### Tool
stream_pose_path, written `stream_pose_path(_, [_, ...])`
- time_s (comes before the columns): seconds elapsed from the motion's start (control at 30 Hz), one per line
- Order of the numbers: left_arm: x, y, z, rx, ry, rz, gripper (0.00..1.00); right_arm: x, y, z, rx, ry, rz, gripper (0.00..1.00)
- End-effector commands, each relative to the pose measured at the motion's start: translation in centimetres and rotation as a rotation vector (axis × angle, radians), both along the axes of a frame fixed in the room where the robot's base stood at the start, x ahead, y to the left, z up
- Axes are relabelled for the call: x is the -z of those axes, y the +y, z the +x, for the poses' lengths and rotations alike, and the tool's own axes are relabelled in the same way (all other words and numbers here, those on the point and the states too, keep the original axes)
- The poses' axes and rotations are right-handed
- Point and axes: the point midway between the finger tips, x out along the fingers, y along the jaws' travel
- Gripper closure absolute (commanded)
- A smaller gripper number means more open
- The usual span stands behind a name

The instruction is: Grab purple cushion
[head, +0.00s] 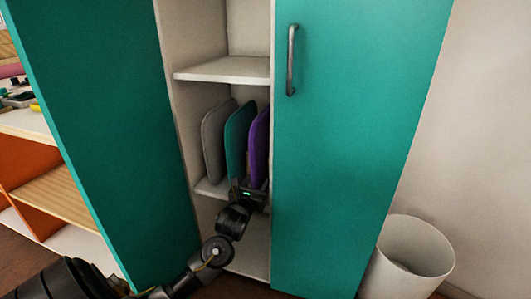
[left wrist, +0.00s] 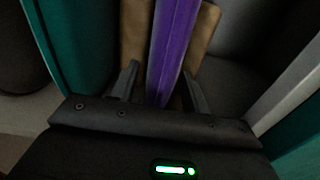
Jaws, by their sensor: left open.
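The purple cushion (head: 259,148) stands upright on edge on a cabinet shelf, at the right end of a row of cushions. In the left wrist view the purple cushion (left wrist: 172,50) runs between the two fingers of my left gripper (left wrist: 157,88). The fingers are open, one on each side of it. In the head view my left gripper (head: 248,187) is at the shelf's front edge, at the lower front of the purple cushion. My right gripper is not in view.
A teal cushion (head: 238,138) and a grey cushion (head: 215,140) stand left of the purple one. A shelf (head: 225,70) is above. The open teal door (head: 100,110) and closed teal door (head: 350,140) flank the opening. A white bin (head: 408,258) stands at right.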

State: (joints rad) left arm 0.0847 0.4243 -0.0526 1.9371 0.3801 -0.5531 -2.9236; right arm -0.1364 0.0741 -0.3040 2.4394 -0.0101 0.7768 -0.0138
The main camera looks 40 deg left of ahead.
Motion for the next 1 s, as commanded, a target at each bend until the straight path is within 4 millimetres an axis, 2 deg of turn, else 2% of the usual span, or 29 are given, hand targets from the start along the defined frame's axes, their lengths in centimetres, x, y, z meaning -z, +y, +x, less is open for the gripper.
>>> stream_pose_path(0.1, [0.01,0.32,0.66,-0.002,0.000,-0.001,0.54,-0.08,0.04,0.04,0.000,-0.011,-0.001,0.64])
stream_pose_path(0.3, [-0.07,0.34,0.68,-0.002,0.001,-0.001,0.54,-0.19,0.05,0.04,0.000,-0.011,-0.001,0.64])
stream_pose_path(0.67, [-0.06,0.28,0.69,-0.001,0.001,0.000,0.99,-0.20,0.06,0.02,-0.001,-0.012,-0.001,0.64])
stream_pose_path(1.0, [-0.24,0.28,0.68,-0.001,-0.001,-0.001,1.00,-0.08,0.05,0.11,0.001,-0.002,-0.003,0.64])
